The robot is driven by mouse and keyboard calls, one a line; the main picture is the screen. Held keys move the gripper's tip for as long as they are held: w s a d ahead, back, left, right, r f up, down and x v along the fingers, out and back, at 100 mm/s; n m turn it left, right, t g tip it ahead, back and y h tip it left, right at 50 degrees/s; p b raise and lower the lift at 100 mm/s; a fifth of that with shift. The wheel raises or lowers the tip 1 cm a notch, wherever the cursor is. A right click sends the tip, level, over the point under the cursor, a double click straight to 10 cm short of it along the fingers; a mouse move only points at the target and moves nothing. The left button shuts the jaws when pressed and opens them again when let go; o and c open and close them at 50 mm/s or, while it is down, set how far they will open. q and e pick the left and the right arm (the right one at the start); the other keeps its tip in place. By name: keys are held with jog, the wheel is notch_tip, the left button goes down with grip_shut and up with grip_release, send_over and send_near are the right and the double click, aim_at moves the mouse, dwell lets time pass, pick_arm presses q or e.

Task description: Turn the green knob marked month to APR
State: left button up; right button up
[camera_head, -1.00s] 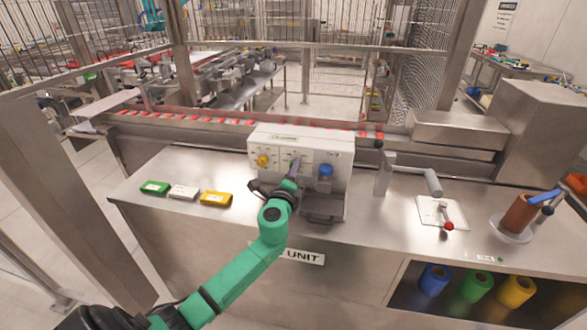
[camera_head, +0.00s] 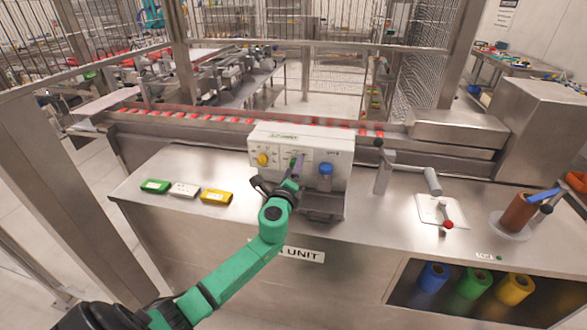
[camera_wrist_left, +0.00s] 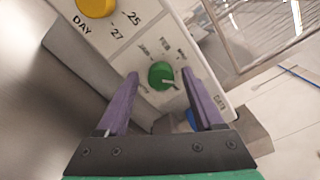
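The green month knob (camera_wrist_left: 161,75) sits on the white panel of the unit (camera_head: 330,155). In the left wrist view a pale pointer line on it points right and slightly down. Small month labels ring its upper side; the label by the pointer cannot be read. In the head view the knob (camera_head: 294,162) is partly hidden by my gripper. My left gripper (camera_wrist_left: 160,77) is open, with one purple finger on each side of the knob and visible gaps. In the head view the left gripper (camera_head: 297,167) is at the panel front. My right gripper is not in view.
A yellow day knob (camera_head: 263,159) is left of the green one, and a blue knob (camera_head: 326,170) is to its right. A dark tray (camera_head: 322,205) juts out below the panel. Green, white and yellow blocks (camera_head: 184,190) lie left on the steel table.

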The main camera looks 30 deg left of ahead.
pick_arm(q)
jog(key=b+v, duration=0.2)
jog(key=v, duration=1.2)
jog(key=shift+s, duration=0.3)
jog(key=shift+d, duration=0.1)
